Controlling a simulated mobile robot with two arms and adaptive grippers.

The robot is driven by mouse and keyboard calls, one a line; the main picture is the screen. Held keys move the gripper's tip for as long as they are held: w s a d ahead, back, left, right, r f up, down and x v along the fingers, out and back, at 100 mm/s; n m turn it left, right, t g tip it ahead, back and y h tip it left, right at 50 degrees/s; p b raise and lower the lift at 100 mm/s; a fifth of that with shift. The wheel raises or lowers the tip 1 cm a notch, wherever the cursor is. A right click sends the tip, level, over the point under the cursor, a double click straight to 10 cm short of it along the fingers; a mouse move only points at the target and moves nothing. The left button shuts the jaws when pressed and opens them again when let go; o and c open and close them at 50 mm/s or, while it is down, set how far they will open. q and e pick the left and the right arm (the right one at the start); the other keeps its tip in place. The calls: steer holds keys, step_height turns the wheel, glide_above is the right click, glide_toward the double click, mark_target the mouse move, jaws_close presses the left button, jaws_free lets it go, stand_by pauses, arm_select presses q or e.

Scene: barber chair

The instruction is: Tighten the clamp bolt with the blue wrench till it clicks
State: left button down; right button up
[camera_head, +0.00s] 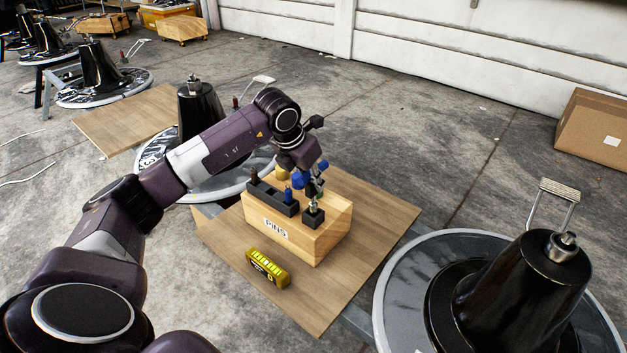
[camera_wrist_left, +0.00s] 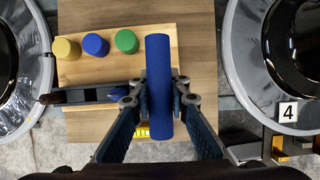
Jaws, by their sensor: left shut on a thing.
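My left gripper (camera_head: 311,187) is above the wooden block marked PINS (camera_head: 326,238). In the left wrist view its two fingers (camera_wrist_left: 160,98) are shut on a blue cylindrical handle (camera_wrist_left: 160,62), which I take to be the blue wrench's. The handle's far end, with any wrench head, is hidden. A small black square block (camera_head: 313,219) with a metal piece above it is below the gripper. I cannot tell whether the held tool touches it. I cannot single out the clamp bolt. My right gripper is not in view.
A black rack (camera_head: 262,193) on the block holds a brown-red and a blue handle. Yellow (camera_wrist_left: 67,49), blue (camera_wrist_left: 95,45) and green (camera_wrist_left: 126,41) knobs stand near. A yellow case (camera_head: 267,268) lies on the board. A black chair base (camera_head: 520,300) stands at right.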

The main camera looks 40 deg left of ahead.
arm_select(q)
steer(key=shift+f+b, duration=0.45)
steer(key=shift+f, duration=0.3)
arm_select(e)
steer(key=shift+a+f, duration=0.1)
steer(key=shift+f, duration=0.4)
arm_select(q)
steer(key=shift+f, duration=0.1)
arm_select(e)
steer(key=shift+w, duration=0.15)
arm_select(q)
steer(key=shift+f, duration=0.2)
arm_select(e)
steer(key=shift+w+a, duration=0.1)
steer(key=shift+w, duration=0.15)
arm_select(q)
steer(key=shift+f, duration=0.15)
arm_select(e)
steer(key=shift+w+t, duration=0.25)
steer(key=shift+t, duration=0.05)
arm_select(q)
steer(key=shift+f+b, duration=0.15)
steer(key=shift+b, duration=0.2)
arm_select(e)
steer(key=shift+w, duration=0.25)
arm_select(q)
steer(key=shift+f, duration=0.15)
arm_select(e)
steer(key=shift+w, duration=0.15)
